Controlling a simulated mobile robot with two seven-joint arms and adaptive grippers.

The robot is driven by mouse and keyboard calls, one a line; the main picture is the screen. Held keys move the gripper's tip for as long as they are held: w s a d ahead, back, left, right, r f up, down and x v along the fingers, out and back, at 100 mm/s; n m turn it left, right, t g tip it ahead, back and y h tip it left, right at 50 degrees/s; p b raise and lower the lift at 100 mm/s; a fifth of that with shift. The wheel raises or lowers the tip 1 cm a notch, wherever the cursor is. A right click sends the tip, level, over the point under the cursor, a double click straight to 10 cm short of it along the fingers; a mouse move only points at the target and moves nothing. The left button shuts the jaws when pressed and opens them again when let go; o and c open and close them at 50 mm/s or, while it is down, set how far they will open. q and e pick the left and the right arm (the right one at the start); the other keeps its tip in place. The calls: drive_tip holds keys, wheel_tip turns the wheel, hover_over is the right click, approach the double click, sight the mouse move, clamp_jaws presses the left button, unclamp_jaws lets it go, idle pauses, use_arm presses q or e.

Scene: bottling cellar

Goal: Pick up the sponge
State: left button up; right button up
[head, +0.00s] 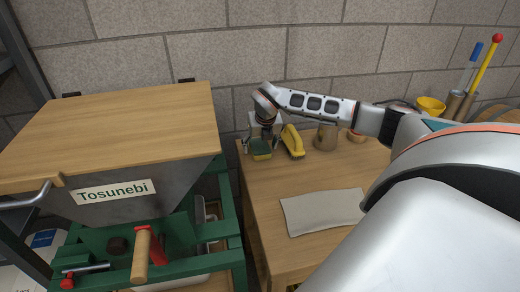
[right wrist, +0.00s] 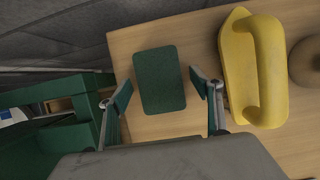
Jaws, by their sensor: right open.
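The sponge (head: 261,154) lies near the back left corner of the wooden table, green on top with a yellow layer showing below. In the right wrist view the sponge (right wrist: 160,80) is a dark green rounded rectangle. My right gripper (head: 263,138) is over it, pointing down. In the right wrist view my open right gripper (right wrist: 161,90) has one fingertip on each side of the sponge's near part, with a gap on both sides. Whether the fingertips are down at the sponge's height is hard to tell. My left gripper is in neither view.
A yellow handled tool (right wrist: 237,65) lies close to the right of the sponge, near the right finger. A brown pot (head: 326,136) stands beyond it. A grey cloth (head: 322,212) lies on the table (head: 262,208). A green frame with a wood-topped bin (head: 130,125) stands left.

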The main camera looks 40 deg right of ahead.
sight(261, 146)
drive_tip(key=shift+f, duration=0.1)
drive_tip(key=c, duration=0.8)
wheel_tip(261, 146, up, 20)
drive_tip(key=shift+r+p, duration=0.25)
drive_tip(key=shift+p, duration=0.6)
drive_tip(key=shift+o, duration=0.6)
drive_tip(key=c, duration=0.4)
drive_tip(key=shift+d, duration=0.1)
